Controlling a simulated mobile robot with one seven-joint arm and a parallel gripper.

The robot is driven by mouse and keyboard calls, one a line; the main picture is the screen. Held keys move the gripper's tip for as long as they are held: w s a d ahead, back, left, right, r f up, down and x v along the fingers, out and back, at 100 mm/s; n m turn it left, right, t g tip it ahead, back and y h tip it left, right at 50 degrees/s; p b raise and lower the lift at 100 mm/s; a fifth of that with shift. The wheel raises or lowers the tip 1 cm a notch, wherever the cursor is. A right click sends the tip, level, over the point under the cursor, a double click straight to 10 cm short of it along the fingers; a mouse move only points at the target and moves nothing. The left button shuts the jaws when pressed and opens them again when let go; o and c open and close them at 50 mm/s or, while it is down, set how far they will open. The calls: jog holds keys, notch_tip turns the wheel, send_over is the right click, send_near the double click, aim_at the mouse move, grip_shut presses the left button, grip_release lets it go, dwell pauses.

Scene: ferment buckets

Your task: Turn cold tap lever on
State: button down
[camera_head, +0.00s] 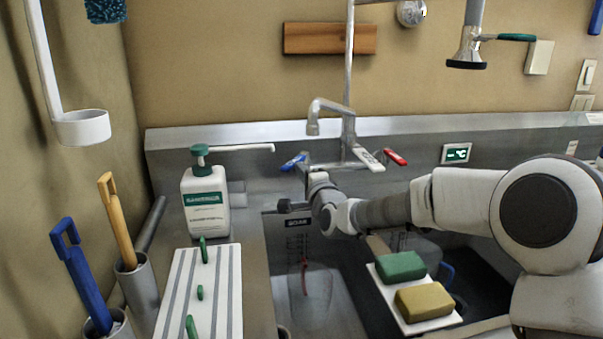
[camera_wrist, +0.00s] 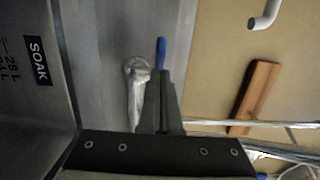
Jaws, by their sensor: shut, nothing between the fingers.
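The cold tap lever (camera_head: 293,161) is blue and sits at the left end of the wall-mounted tap, pointing left. It also shows in the wrist view, as a narrow blue tip (camera_wrist: 161,50) just beyond my fingertips. My gripper (camera_wrist: 163,75) is shut with nothing in it. In the head view my gripper (camera_head: 303,173) is just below and right of the blue lever, very close to it. I cannot tell whether they touch. The fingers hide part of the lever's base in the wrist view. The metal tap body (camera_head: 349,140) and curved spout (camera_head: 314,120) stand to the right.
A red lever (camera_head: 396,157) is on the tap's right. A soap pump bottle (camera_head: 204,195) stands left of my gripper. Below are the SOAK sink (camera_head: 300,250) and a white tray (camera_head: 437,320) with green and yellow sponges. A wooden strip (camera_head: 330,38) is on the wall.

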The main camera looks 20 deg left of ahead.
aim_at(289, 170)
dwell(0.3)
jog(key=shift+s+a+f+b, duration=0.1)
jog(key=shift+a+b, duration=0.4)
jog(key=shift+a, duration=0.05)
jog(key=shift+s+a+f+b, duration=0.1)
jog(key=shift+a+b, duration=0.4)
jog(key=shift+a+r, duration=0.15)
jog(key=shift+a, duration=0.3)
jog(key=shift+s+d, duration=0.1)
jog(key=shift+d, duration=0.1)
